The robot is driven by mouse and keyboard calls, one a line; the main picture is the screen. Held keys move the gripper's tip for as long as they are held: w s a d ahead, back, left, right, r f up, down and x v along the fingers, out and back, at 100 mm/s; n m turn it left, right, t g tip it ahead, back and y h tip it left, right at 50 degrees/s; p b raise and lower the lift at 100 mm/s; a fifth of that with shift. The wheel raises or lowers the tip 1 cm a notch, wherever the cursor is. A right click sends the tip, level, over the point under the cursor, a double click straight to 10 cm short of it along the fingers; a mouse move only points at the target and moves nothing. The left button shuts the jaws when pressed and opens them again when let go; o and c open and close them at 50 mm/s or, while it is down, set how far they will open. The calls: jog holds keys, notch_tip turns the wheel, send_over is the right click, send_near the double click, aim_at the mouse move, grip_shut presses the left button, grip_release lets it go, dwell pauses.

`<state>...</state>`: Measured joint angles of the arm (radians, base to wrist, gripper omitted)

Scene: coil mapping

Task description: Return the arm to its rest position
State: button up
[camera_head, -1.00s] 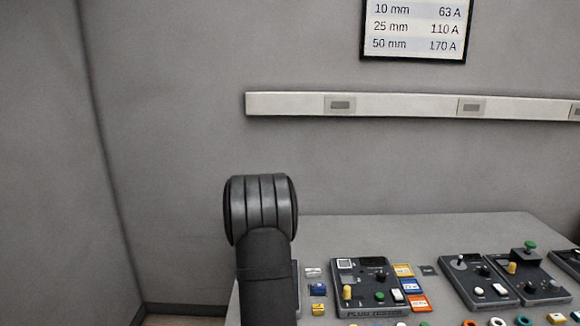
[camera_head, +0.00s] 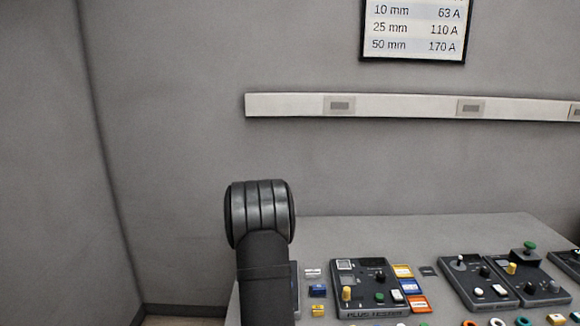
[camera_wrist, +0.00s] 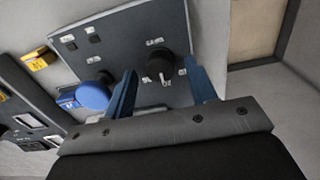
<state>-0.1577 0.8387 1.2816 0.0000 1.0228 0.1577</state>
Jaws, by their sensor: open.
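My gripper (camera_wrist: 160,72) shows in the wrist view with its two blue fingers apart and nothing held between them. Beyond the fingers is a grey panel (camera_wrist: 120,42) with a round black knob (camera_wrist: 160,64), seen in the gap. I cannot tell how far the fingertips are from the panel. In the head view my dark arm rises at the left end of the table; my gripper is hidden there.
The wrist view shows a blue round part (camera_wrist: 93,96) beside the left finger and a yellow block (camera_wrist: 37,59). In the head view, a plug tester (camera_head: 370,287) and other control boxes (camera_head: 490,279) stand on the grey table (camera_head: 400,232). A rail (camera_head: 400,105) runs along the wall.

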notch_tip(320, 180, up, 16)
notch_tip(320, 180, down, 17)
jog(key=shift+f, duration=0.1)
jog(key=shift+m, duration=0.3)
jog(key=m, duration=0.8)
jog(key=shift+r+m, duration=0.3)
jog(key=shift+r, duration=2.8)
